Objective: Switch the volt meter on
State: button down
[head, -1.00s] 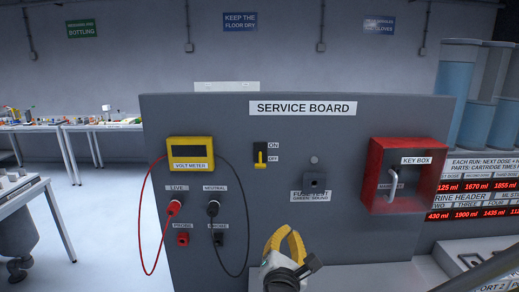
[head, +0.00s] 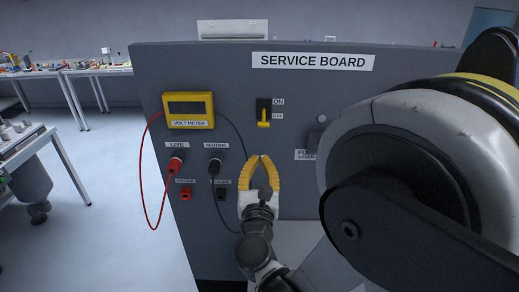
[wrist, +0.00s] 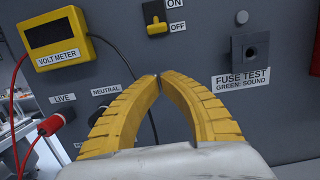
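The yellow volt meter (head: 188,110) hangs at the upper left of the grey service board (head: 228,60); its screen is dark. A yellow switch lever (head: 264,122) on a black plate sits to its right and points down, at the OFF label. The lever also shows at the top of the wrist view (wrist: 157,26). My gripper (head: 260,158) is in front of the board, below the lever and apart from it. In the wrist view its yellow fingertips (wrist: 160,78) meet or nearly meet, with nothing between them.
Red (head: 176,162) and black (head: 215,164) plugs with cables sit in the live and neutral sockets below the meter. The fuse test socket (wrist: 249,52) is right of my gripper. My arm hides the board's right side. Tables stand behind at left.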

aim_at(261, 135)
jog(key=w, duration=0.5)
jog(key=w+r, duration=0.1)
jog(key=w, duration=0.1)
jog(key=shift+w+d, duration=0.2)
jog(key=shift+w, duration=0.05)
jog(key=s+r, duration=0.2)
jog(key=r, duration=0.1)
jog(key=shift+r, duration=0.3)
jog(key=shift+w+a, duration=0.1)
jog(key=shift+r, duration=0.1)
jog(key=shift+s+r+g+p, duration=0.25)
jog(key=shift+g+p, duration=0.15)
jog(key=shift+p, duration=0.4)
